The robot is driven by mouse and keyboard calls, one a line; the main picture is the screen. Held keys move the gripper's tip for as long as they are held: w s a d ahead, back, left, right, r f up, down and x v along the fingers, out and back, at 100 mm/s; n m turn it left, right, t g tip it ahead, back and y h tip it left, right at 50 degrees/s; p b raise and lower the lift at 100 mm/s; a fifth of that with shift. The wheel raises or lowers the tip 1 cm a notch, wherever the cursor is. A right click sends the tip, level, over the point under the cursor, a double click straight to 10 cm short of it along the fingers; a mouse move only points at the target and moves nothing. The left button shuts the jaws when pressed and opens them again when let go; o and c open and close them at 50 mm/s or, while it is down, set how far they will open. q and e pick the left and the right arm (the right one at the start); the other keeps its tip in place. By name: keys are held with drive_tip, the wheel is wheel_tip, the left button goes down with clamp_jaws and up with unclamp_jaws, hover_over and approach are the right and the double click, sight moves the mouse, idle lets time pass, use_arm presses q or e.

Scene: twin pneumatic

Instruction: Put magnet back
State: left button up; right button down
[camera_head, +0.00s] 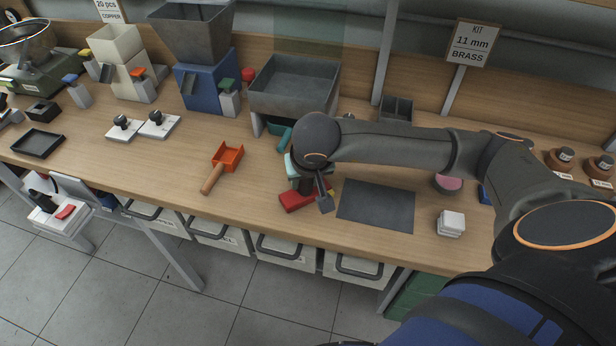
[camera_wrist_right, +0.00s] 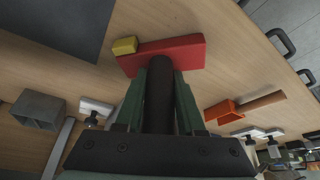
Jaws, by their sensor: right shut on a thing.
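My right gripper (camera_head: 305,184) points down over the bench front, left of the dark grey mat. In the right wrist view its green-sided fingers (camera_wrist_right: 160,85) are shut on a black cylindrical handle (camera_wrist_right: 160,100), which I take to be the magnet's. A red bar (camera_wrist_right: 178,52) lies across the handle's far end, with a small yellow block (camera_wrist_right: 124,46) at one corner. The red bar also shows in the head view (camera_head: 296,201), low at the bench top. I cannot tell whether bar and handle are joined, or whether the bar touches the bench. My left gripper is out of view.
The dark grey mat (camera_head: 376,204) lies right of the gripper, with white squares (camera_head: 451,222) beyond it. An orange scoop (camera_head: 228,158) with a wooden handle lies to the left. A grey hopper tray (camera_head: 293,88) stands behind. Bench is clear between scoop and red bar.

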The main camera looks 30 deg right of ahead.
drive_tip(key=shift+r, duration=0.1)
drive_tip(key=c, duration=0.5)
unclamp_jaws()
